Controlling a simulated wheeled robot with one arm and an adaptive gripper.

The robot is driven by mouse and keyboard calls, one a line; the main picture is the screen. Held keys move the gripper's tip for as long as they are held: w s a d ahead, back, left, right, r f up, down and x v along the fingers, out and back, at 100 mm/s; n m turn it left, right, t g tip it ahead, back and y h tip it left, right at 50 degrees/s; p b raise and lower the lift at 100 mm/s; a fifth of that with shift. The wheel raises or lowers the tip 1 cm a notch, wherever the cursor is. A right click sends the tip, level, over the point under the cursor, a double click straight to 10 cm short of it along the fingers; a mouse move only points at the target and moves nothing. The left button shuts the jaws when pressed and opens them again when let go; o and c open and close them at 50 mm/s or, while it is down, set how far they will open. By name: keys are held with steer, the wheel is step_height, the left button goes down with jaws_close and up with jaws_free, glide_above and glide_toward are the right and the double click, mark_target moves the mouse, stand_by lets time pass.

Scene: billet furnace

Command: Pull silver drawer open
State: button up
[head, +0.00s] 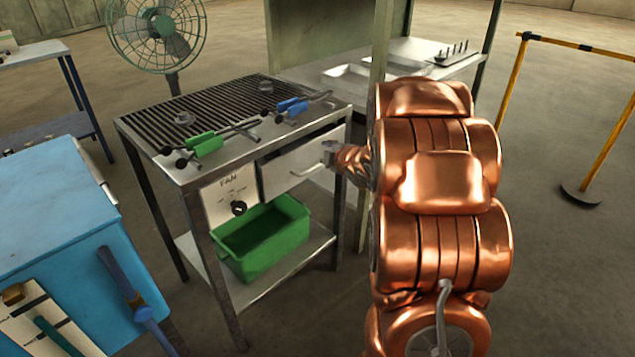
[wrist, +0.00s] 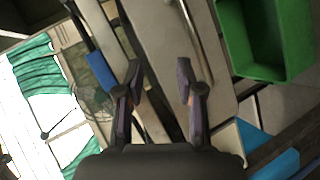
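The silver drawer (head: 287,176) sits under the top of the grill table in the head view, its front about flush with the frame. Its bar handle (head: 308,172) is on the front. My gripper (head: 328,155) is at the right part of the drawer front, partly hidden by my copper arm. In the wrist view my gripper (wrist: 159,80) is open, with nothing seen between its fingers. The drawer front (wrist: 160,35) lies ahead, and the handle (wrist: 196,38) runs beyond and beside the right finger. I cannot tell whether they touch.
The grill table top (head: 340,108) holds green tongs (head: 207,144) and blue tongs (head: 292,106). A fan knob panel (head: 231,195) is left of the drawer. A green bin (head: 262,240) stands on the lower shelf. A blue cabinet (head: 60,230) is at left, a yellow barrier (head: 580,45) at right.

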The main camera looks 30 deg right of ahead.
mark_target(318, 165)
step_height(318, 165, down, 9)
steer(key=s+d+n+t+y+b, duration=0.2)
steer(key=n+t+y+b, duration=0.45)
steer(key=n+b, duration=0.2)
steer(key=shift+m+y, duration=0.25)
steer(key=shift+m, duration=0.2)
steer(key=shift+b+x, duration=0.75)
steer(key=shift+x, duration=3.25)
steer(key=shift+a+f, duration=0.15)
jaws_close()
